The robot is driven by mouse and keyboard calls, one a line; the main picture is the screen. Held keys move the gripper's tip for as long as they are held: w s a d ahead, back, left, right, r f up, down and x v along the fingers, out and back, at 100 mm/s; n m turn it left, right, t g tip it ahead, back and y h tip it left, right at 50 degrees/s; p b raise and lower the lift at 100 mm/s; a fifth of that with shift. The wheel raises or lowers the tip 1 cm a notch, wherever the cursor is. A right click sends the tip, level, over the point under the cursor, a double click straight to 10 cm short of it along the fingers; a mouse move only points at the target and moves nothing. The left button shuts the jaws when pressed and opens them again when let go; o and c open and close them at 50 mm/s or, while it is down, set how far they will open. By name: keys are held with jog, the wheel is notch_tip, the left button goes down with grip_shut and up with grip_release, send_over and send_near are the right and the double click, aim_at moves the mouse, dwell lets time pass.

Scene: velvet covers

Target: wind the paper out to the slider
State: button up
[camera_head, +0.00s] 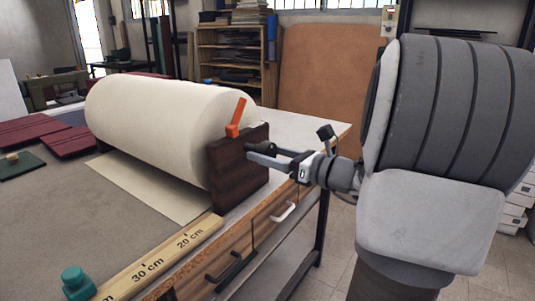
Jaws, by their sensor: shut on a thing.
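A thick cream paper roll (160,120) lies on the table, its right end at a dark wooden bracket (238,170) with an orange lever (236,118) on top. A short flat strip of paper (150,192) comes out from under the roll onto the grey table top. A wooden ruler (165,255) marked 20 cm and 30 cm runs along the front edge. The teal slider (77,280) is at lower left, past the 30 cm mark and apart from the paper's edge. My gripper (268,155) is shut on what looks like the crank at the bracket's outer side; its fingers partly hide it.
Dark red covers (72,140) and a green board (18,164) lie on the table at left. Drawers with a black handle (232,268) and a pale handle (284,212) are below the front edge. The table top between paper and slider is clear.

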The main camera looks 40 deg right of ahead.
grip_shut()
jog(key=shift+r+m+p, duration=0.15)
jog(key=shift+m+p, duration=0.15)
jog(key=shift+p, duration=0.55)
jog(key=shift+r+p, duration=0.1)
jog(key=shift+p, duration=0.45)
jog(key=m+p, duration=0.2)
jog(key=p, duration=0.2)
jog(key=shift+r, duration=0.15)
jog(key=m+p, duration=0.4)
jog(key=p, duration=0.4)
jog(key=m+p, duration=0.3)
jog(key=p, duration=0.3)
jog(key=m+p, duration=0.5)
jog(key=p, duration=0.3)
jog(key=shift+m, duration=0.4)
jog(key=m+p, duration=0.4)
jog(key=shift+f, duration=0.4)
jog(key=shift+m+p, duration=0.3)
